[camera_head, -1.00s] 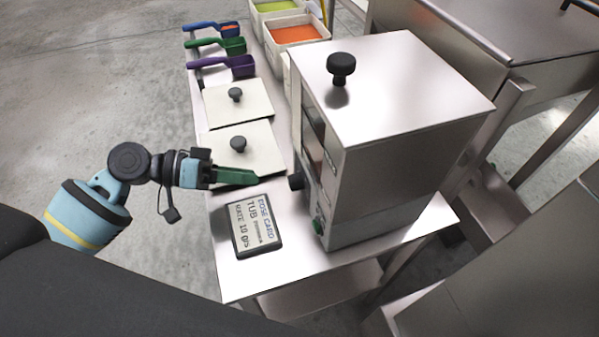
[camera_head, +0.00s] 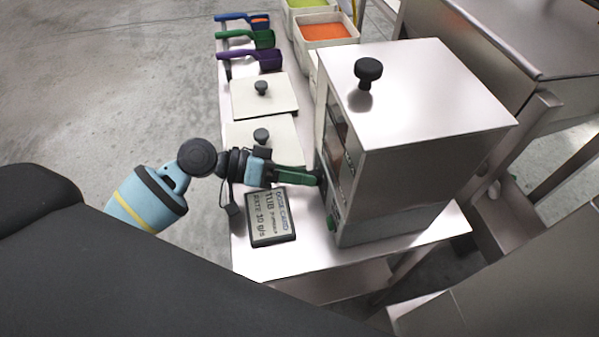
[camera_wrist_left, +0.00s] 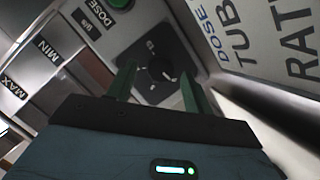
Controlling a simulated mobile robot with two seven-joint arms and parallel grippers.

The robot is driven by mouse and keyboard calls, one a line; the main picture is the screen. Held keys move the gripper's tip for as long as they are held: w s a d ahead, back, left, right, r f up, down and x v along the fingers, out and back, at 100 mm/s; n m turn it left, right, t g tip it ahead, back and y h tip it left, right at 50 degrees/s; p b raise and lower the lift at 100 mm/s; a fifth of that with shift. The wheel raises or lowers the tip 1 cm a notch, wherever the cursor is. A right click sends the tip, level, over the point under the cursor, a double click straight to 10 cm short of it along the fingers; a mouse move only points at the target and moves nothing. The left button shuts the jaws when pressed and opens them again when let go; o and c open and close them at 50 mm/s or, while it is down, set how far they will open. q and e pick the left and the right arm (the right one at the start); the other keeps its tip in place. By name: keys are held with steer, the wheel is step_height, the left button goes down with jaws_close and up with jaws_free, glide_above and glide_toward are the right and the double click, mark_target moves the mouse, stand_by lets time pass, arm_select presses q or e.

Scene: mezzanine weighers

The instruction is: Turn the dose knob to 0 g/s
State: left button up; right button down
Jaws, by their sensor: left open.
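The dose knob (camera_wrist_left: 158,70) is a dark round knob on a dark dial plate on the weigher's front panel, seen in the left wrist view. My left gripper (camera_head: 318,178) has green fingers and points at that panel in the head view. In the left wrist view its open fingers (camera_wrist_left: 157,75) appear on either side of the knob; whether they touch it I cannot tell. The gripper mostly hides the knob in the head view. The knob's pointer setting is too small to read. My right gripper is not in view.
The steel weigher (camera_head: 400,190) has a black lid knob (camera_head: 368,71) and a green button (camera_head: 333,223). A dose card (camera_head: 272,217) reading "RATE 10 g/s" lies close below my gripper. Pale lids, scoops and an orange-filled tub (camera_head: 325,31) stand farther back.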

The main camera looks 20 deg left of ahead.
arm_select(q)
steer(key=shift+w+d+f, duration=0.1)
steer(key=shift+d, duration=0.15)
steer(key=c, duration=1)
steer(key=shift+o, duration=0.2)
steer(key=shift+f+n+b, duration=0.15)
steer(key=shift+n+b, duration=0.35)
steer(key=shift+n, duration=0.1)
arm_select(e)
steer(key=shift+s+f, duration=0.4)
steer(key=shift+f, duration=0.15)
arm_select(q)
steer(key=o, duration=1)
steer(key=shift+c, duration=0.2)
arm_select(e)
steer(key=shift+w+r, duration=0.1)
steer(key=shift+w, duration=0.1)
arm_select(q)
steer(key=shift+a, duration=0.15)
